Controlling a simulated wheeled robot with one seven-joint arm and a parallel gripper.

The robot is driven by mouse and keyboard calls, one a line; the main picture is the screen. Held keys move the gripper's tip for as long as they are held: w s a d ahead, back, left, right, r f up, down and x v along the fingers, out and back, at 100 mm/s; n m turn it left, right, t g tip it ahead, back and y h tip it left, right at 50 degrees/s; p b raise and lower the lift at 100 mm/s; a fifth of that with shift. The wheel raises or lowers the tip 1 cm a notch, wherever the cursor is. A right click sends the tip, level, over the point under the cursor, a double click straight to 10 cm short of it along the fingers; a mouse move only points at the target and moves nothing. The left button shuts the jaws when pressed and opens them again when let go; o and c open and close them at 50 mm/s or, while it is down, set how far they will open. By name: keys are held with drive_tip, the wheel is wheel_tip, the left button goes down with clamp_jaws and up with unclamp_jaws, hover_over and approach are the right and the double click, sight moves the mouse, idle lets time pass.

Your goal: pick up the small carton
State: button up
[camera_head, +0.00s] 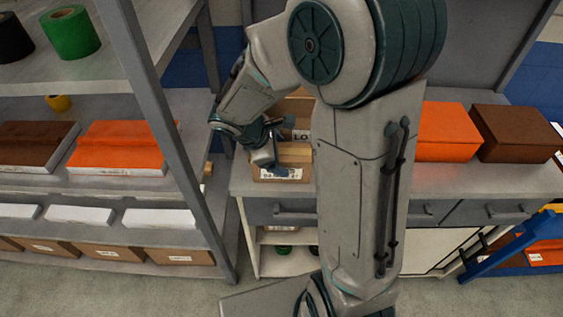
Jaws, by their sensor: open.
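A small brown carton (296,152) with a white label on its front stands on the grey counter, left of the middle of the head camera view. A larger carton (298,105) with dark lettering shows behind it, partly hidden by my arm. I cannot tell for certain which of the two is the small carton, but the front one looks smaller. My gripper (276,163) is open at the front carton's left side and top. It covers part of that carton. Whether the fingers touch it cannot be made out.
My arm hides the middle of the counter (480,180). An orange box (447,132) and a brown box (517,133) stand at its right. A grey shelf rack (165,118) with boxes and tape rolls is at the left, its upright close to my gripper. Drawers are below the counter.

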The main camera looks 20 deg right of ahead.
drive_tip(key=shift+f, duration=0.15)
drive_tip(key=c, duration=0.9)
drive_tip(key=shift+o, duration=0.2)
